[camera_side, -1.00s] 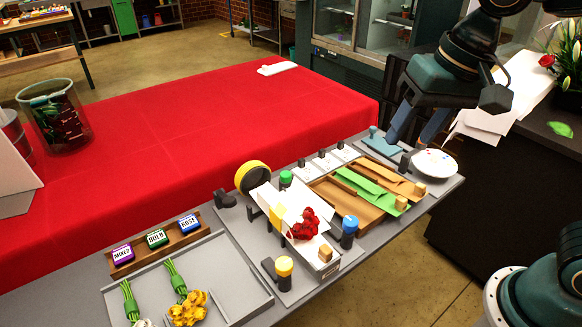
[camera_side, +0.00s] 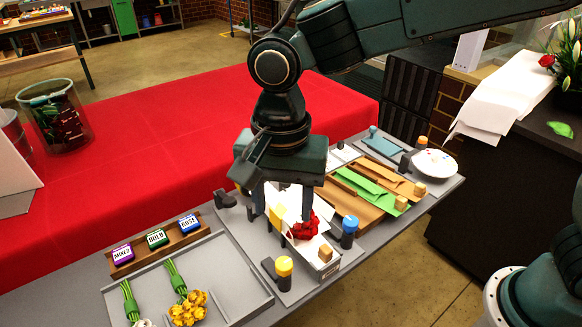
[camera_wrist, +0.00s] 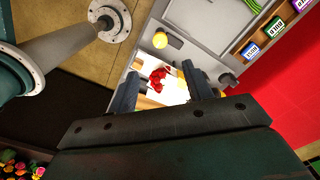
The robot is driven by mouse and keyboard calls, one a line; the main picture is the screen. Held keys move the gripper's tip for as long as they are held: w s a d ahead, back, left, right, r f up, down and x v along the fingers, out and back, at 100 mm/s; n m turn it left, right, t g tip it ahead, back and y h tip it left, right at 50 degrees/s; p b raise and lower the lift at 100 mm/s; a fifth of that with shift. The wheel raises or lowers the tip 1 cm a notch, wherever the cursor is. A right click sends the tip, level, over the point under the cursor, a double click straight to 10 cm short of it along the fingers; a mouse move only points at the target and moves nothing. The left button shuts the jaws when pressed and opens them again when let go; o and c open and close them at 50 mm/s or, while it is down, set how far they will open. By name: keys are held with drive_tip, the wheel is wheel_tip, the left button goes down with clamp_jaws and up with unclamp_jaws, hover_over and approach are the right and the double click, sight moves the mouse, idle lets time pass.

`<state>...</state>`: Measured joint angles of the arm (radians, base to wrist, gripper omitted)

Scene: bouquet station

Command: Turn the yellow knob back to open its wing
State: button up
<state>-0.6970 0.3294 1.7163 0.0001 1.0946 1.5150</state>
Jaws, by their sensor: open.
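The yellow knob (camera_side: 284,268) stands on a dark post at the front left of the wrapping fixture in the side view. It also shows in the wrist view (camera_wrist: 160,40), beyond my fingertips. A bunch of red roses (camera_side: 306,228) lies on white paper (camera_side: 304,247) in the fixture. My gripper (camera_side: 283,208) points down above the roses and paper, behind the yellow knob and apart from it. Its jaws are open, with no object held between them. I cannot tell from these views how the wing is set.
A blue-topped knob (camera_side: 349,228) stands at the fixture's right. Left of it, a grey tray (camera_side: 238,291) holds yellow flowers (camera_side: 188,309). Labelled blocks (camera_side: 157,238) sit on a wooden rack behind the tray. My gripper hides the green knob.

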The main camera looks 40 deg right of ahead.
sight(284, 263)
drive_tip(key=shift+a+f, duration=0.1)
wheel_tip(284, 263, down, 14)
drive_tip(key=shift+r, duration=0.15)
idle(0.8)
drive_tip(key=shift+c, duration=0.4)
drive_tip(key=c, duration=0.9)
